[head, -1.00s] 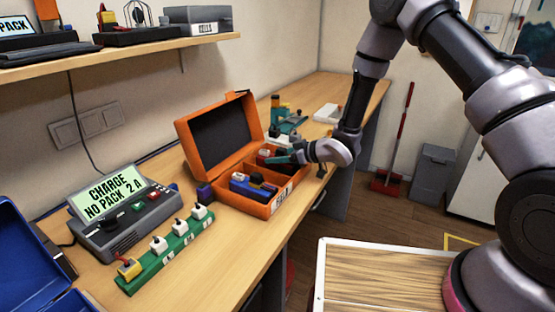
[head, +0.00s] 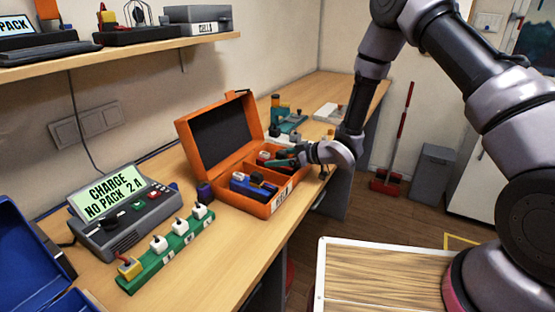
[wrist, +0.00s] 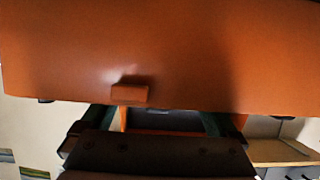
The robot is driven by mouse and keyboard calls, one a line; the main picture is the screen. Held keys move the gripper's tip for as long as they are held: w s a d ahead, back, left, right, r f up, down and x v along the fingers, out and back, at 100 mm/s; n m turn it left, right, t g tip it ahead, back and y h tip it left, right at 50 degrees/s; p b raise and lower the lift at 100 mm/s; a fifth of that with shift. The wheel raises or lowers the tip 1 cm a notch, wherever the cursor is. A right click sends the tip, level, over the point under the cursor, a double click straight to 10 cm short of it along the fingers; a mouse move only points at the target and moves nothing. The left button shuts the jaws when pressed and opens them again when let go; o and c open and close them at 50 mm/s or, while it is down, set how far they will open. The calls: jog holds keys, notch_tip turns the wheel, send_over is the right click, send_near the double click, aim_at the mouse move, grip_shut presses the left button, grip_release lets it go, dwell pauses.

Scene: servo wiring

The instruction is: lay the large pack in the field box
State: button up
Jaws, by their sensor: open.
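The orange field box (head: 268,208) stands on the bench with its lid (head: 222,131) raised. A long blue pack (head: 252,188), which looks like the large pack, lies in its front-left compartment, with a dark piece (head: 256,178) at it. My gripper (head: 285,160) is open at the right side of the box, its green fingers over the right-hand compartment, near a red-and-white item (head: 264,155). I cannot tell whether the fingers touch anything. In the wrist view an orange panel (wrist: 200,50) with a small block fills the upper part, and the open fingers (wrist: 160,120) show below it.
The charger (head: 125,215) reads "CHARGE NO PACK 2 A". A green strip (head: 165,255) with white and yellow plugs lies before it. A blue case (head: 25,260) is open at the left.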

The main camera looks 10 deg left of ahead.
jog(key=v, duration=1.1)
jog(key=shift+d, duration=0.15)
jog(key=w+d+r+m+t+h, duration=0.4)
jog(key=w+d+r+h, duration=0.3)
jog(key=d+r, duration=0.5)
jog(key=s+d+r+m+t+h, duration=0.1)
jog(key=d+r+m+h, duration=0.3)
jog(key=d+r, duration=0.65)
jog(key=s+d+r+m+h, duration=0.1)
jog(key=s+d+r+m, duration=0.55)
jog(key=s+r, duration=0.2)
jog(key=s+r+m+g+y, duration=0.1)
jog(key=s+r+m, duration=0.3)
jog(key=s, duration=1.3)
jog(key=shift+g, duration=0.8)
